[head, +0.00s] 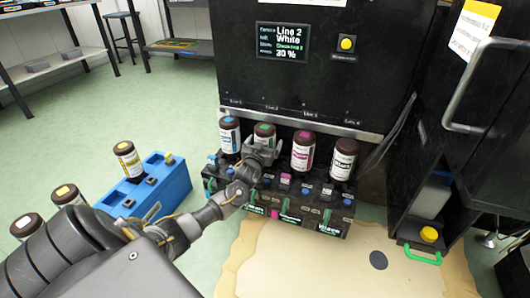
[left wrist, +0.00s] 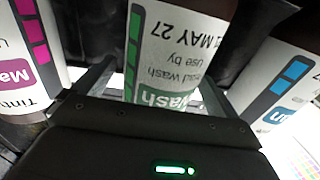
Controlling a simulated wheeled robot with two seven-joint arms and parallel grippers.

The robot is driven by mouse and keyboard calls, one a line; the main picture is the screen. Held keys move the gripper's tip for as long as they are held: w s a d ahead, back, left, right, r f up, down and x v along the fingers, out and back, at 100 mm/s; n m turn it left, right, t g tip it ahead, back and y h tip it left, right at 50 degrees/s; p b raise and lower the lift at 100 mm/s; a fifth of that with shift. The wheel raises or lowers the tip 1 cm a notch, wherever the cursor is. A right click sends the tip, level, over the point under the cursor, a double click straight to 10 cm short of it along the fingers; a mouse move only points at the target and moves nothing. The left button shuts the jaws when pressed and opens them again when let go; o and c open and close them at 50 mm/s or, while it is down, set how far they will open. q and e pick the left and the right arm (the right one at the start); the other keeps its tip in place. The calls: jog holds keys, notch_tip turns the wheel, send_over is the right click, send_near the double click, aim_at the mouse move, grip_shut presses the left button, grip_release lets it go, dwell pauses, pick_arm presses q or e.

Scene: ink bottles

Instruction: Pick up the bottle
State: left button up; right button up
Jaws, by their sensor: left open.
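The green-marked wash bottle (head: 264,130) has a dark cap and stands in the black rack (head: 290,214), its lower part hidden by my left gripper (head: 262,150). In the left wrist view the label of this wash bottle (left wrist: 168,48) fills the space between the fingers of my left gripper (left wrist: 158,85). The fingers lie on either side of the bottle and are open. Whether either finger touches it I cannot tell. My right gripper is not in view.
A blue-labelled bottle (head: 229,136) stands close on the left, a magenta one (head: 303,151) and a black-marked one (head: 344,158) on the right. The black machine (head: 230,70) rises behind. A blue rack (head: 170,185) with a yellow-marked bottle (head: 127,158) is on the left. A tan spill (head: 320,270) covers the floor.

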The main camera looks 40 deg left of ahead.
pick_arm(q)
jog(key=shift+w+a, duration=0.15)
jog(key=shift+w, duration=0.2)
jog(key=c, duration=1.2)
jog(key=shift+r, duration=0.1)
jog(key=shift+c, duration=1)
